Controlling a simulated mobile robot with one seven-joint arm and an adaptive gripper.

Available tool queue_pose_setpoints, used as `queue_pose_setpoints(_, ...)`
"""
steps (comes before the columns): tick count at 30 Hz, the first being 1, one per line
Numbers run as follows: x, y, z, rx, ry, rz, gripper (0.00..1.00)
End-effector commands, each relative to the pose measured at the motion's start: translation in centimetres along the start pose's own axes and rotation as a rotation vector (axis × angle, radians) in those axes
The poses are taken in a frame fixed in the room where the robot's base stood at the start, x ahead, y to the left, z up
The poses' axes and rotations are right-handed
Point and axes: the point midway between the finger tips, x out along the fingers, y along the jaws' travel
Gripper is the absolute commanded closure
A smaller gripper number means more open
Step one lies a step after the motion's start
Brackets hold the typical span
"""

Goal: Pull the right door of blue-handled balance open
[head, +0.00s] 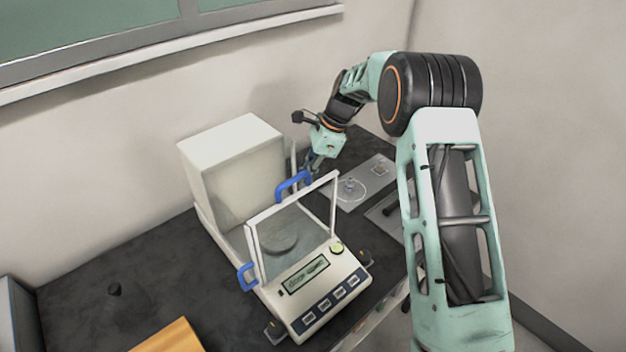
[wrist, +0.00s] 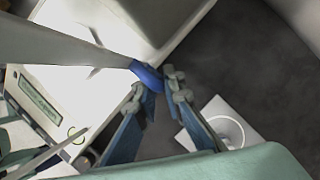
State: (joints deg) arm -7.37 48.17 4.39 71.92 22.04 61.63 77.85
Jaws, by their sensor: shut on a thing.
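The blue-handled balance (head: 318,307) stands on the dark table, with a clear front pane, a display and a keypad. In the wrist view my gripper (wrist: 157,90) is shut on the right door's blue handle (wrist: 147,76), at the end of a pale bar. The right door is mostly hidden, and I cannot tell how far open it is.
A large white box-like housing (head: 232,150) rises at the balance's rear. A grey plate (head: 350,202) with small items lies right of the balance. The wall is close behind.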

Motion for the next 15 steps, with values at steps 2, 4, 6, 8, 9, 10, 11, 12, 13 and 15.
queue_pose_setpoints(2,-0.21,-0.20,-0.06,0.003,0.002,-0.003,1.00)
queue_pose_setpoints(4,-0.19,-0.19,-0.08,0.003,0.003,-0.004,1.00)
queue_pose_setpoints(6,-0.20,-0.18,-0.09,0.003,0.003,-0.004,1.00)
queue_pose_setpoints(8,-0.20,-0.17,-0.09,0.003,0.003,-0.004,1.00)
queue_pose_setpoints(9,-0.20,-0.17,-0.10,0.003,0.003,-0.004,1.00)
queue_pose_setpoints(10,-0.20,-0.17,-0.10,0.003,0.003,-0.004,0.88)
queue_pose_setpoints(11,-0.20,-0.16,-0.10,0.002,0.003,-0.004,0.85)
queue_pose_setpoints(12,-0.19,-0.15,-0.10,0.002,0.003,-0.003,0.80)
queue_pose_setpoints(13,-0.17,-0.14,-0.09,0.002,0.002,-0.003,0.77)
queue_pose_setpoints(15,-0.12,-0.12,-0.07,0.001,0.002,-0.002,0.74)
